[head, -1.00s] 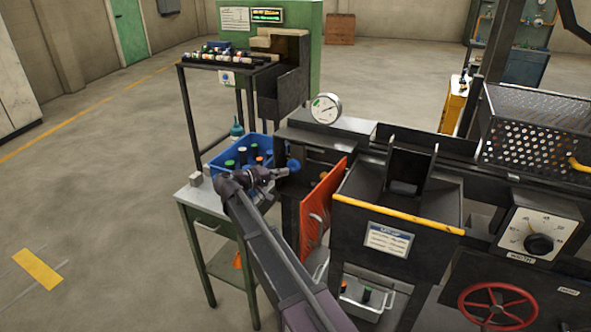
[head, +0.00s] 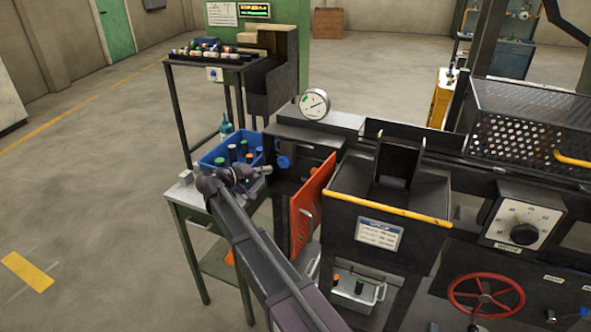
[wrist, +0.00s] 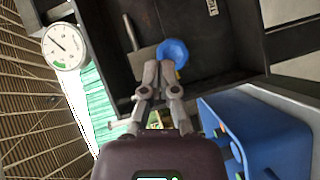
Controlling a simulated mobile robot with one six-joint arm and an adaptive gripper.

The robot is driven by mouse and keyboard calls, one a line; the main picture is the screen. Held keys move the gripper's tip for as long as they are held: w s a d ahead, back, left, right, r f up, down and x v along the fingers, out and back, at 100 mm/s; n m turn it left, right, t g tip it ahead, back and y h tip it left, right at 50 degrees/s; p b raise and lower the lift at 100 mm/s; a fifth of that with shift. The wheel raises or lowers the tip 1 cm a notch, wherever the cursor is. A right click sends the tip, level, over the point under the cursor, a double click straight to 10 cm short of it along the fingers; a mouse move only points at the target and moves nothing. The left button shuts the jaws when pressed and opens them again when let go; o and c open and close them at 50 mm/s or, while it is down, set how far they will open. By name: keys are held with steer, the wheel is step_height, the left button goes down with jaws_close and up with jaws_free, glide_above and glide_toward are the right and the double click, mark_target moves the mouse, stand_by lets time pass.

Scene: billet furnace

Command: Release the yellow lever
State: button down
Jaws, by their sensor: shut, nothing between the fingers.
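My gripper (head: 264,171) is at the left end of the dark machine, above the blue bin's right side. In the wrist view its fingers (wrist: 158,66) are together and empty. A round blue knob (wrist: 173,52) shows just beyond the fingertips; I cannot tell whether they touch. The knob also shows in the head view (head: 283,161), right of the gripper. A grey rod (wrist: 142,56) lies left of the knob. No lever near the gripper is clearly yellow. A yellow handle (head: 571,161) sticks out by the perforated guard at the far right, well away from my gripper.
The blue bin (head: 205,165) with several capped bottles stands on a side table (head: 184,194) by my arm. A pressure gauge (head: 314,104) stands on the machine. An orange panel (head: 311,205) and a yellow-edged hopper (head: 385,209) are to the right. Floor at left is clear.

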stand_by(0.4)
steer(key=shift+w+f, duration=0.1)
steer(key=shift+w, duration=0.05)
steer(key=b+x, duration=0.1)
steer(key=x, duration=0.3)
steer(key=s+d+x, duration=0.1)
steer(key=x, duration=0.3)
steer(key=s+f+b+x, duration=0.1)
steer(key=x, duration=0.3)
steer(key=shift+s+d+b, duration=0.1)
steer(key=shift+d+b, duration=0.25)
steer(key=shift+d, duration=0.2)
